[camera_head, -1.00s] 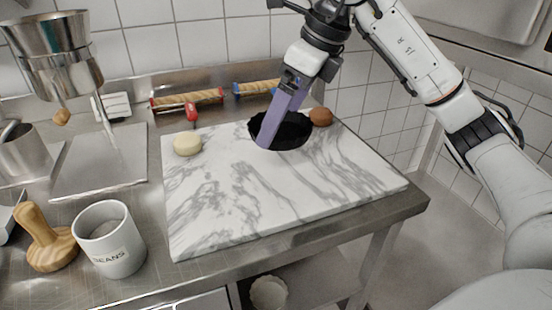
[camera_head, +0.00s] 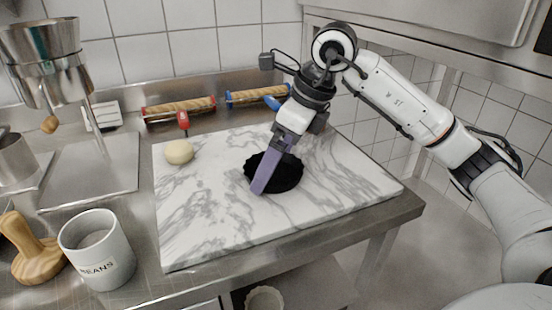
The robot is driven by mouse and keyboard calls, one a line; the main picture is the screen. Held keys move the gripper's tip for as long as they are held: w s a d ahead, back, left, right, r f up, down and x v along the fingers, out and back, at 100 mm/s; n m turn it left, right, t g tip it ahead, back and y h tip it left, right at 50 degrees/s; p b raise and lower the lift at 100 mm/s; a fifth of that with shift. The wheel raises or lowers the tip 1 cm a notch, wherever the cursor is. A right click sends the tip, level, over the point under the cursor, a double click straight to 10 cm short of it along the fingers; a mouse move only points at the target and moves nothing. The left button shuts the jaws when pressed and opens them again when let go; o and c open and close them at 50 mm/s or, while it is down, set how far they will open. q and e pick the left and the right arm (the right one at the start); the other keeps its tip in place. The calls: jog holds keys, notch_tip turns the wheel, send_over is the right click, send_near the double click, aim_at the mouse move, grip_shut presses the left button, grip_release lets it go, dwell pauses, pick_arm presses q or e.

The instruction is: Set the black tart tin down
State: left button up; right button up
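The black tart tin (camera_head: 287,174) is a dark round tin with a fluted rim. It is at the middle of the white marble board (camera_head: 215,225), on it or just above it; I cannot tell which. My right gripper (camera_head: 262,182) comes down from the upper right, its purple fingers tilted. The near finger lies across the tin's left part, and the gripper looks shut on the tin's wall. The other finger is mostly hidden. My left gripper is not in view.
A pale dough ball (camera_head: 179,152) sits at the board's back left. Two rolling pins (camera_head: 180,110) lie behind the board. A beans mug (camera_head: 98,252) and a wooden press (camera_head: 38,258) stand left. The board's front is clear.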

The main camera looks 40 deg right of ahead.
jog(key=p+v, duration=0.1)
jog(key=v, duration=1.1)
jog(key=shift+p, duration=0.3)
